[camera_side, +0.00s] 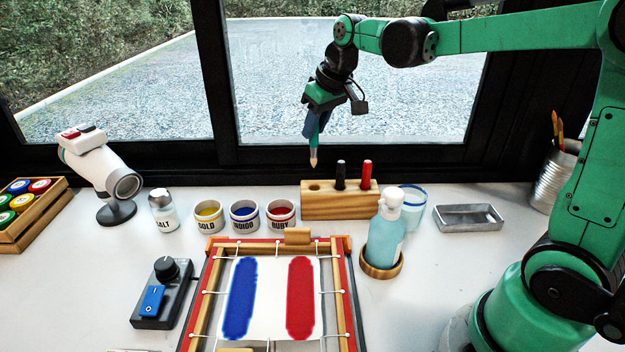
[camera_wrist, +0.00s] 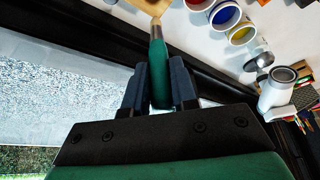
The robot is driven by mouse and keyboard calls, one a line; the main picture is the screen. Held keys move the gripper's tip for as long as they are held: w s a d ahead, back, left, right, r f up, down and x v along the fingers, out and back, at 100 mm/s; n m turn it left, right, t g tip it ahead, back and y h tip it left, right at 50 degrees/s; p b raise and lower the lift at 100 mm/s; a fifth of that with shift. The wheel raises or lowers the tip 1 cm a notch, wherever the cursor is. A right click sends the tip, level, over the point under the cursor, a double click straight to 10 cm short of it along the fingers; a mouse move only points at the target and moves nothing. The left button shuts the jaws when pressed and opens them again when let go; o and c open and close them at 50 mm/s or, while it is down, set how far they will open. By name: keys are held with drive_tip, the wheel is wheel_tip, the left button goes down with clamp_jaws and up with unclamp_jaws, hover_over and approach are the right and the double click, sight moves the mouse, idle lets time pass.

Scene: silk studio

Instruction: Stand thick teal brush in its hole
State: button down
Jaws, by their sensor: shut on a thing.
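The thick teal brush (camera_side: 314,147) hangs bristles down from my gripper (camera_side: 314,128), which is shut on its handle. In the side view its pale tip is in the air above the left end of the wooden brush block (camera_side: 340,207). An empty hole shows at that left end; a black-handled brush (camera_side: 340,172) and a red-handled brush (camera_side: 366,174) stand in the block. In the wrist view the teal brush (camera_wrist: 158,68) runs between the two dark fingers (camera_wrist: 158,85), and its tip overlaps a corner of the block (camera_wrist: 142,8).
Pots of gold (camera_side: 208,218), indigo (camera_side: 244,217) and ruby (camera_side: 281,216) stand left of the block. A frame with painted silk (camera_side: 270,295) lies in front. The window frame (camera_side: 400,155) is close behind.

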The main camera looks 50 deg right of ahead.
sight(316, 152)
drive_tip(key=shift+f, duration=2.8)
drive_tip(key=shift+f, duration=0.45)
drive_tip(key=shift+f, duration=0.3)
drive_tip(key=shift+f, duration=0.2)
drive_tip(key=shift+f, duration=0.9)
drive_tip(key=shift+f, duration=0.4)
drive_tip(key=c, duration=0.6)
unclamp_jaws()
drive_tip(key=shift+s, duration=0.1)
